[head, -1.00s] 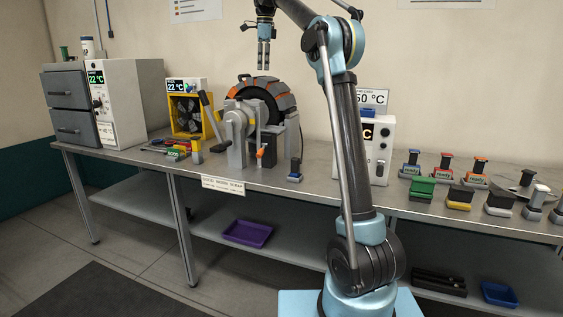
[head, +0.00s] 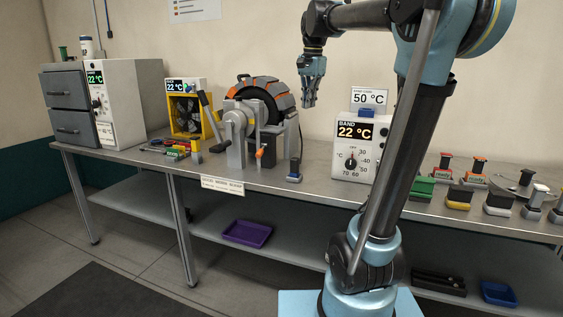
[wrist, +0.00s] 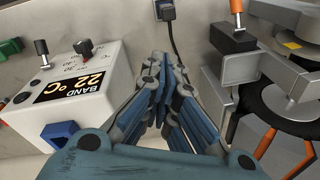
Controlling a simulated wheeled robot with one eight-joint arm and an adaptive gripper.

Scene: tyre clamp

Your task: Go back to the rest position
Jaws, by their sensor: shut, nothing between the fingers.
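My gripper (head: 309,103) is shut and empty. In the head view it hangs pointing down in the air, above the bench and to the right of the tyre clamp. In the wrist view its closed fingers (wrist: 163,85) fill the middle. The black and orange tyre (head: 262,97) sits in the grey clamp (head: 240,130) on the bench; part of the clamp and tyre (wrist: 285,105) also shows at the right of the wrist view.
A white control box (head: 352,160) reading 22 °C stands right of the clamp, partly behind my arm. Several stamp-like blocks stand at the bench's right. A yellow-framed fan (head: 188,115) and a white cabinet (head: 118,120) stand left. A purple tray (head: 247,233) lies on the lower shelf.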

